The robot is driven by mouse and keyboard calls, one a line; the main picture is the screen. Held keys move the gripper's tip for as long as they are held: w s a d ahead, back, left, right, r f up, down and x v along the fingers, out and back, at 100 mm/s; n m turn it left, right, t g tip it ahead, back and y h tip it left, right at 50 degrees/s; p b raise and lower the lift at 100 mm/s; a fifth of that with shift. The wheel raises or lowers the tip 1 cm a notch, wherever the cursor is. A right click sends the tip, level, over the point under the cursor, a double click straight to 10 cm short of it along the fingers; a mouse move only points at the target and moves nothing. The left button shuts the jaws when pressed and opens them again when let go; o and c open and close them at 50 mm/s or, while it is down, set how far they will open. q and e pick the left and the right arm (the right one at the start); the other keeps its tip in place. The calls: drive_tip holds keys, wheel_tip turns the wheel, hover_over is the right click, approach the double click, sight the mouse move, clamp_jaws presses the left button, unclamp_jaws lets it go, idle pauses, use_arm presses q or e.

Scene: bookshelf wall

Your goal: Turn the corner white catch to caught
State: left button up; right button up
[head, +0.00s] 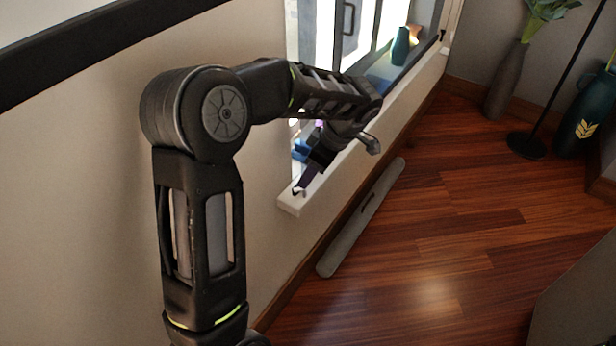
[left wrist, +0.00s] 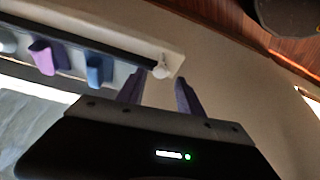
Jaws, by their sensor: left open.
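The corner white catch (left wrist: 161,71) shows in the left wrist view as a small pale rounded piece near the end of the white sill. My left gripper (left wrist: 159,84) is open, its two purple fingers pointing toward the sill end. The catch appears between and just beyond the fingertips; I cannot tell whether they touch it. In the head view my left gripper (head: 304,183) is low over the near end of the white sill (head: 291,205), and the catch is too small to make out clearly. How far the catch is turned cannot be told. My right gripper is not in view.
A purple piece (left wrist: 45,58) and a blue piece (left wrist: 97,70) sit along the same sill. A teal vase (head: 401,46) stands farther along it. A long grey bar (head: 362,218) lies on the wooden floor below. The floor to the right is mostly clear.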

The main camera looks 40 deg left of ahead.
use_arm(q)
drive_tip(key=shift+x, duration=1.3)
clamp_jaws()
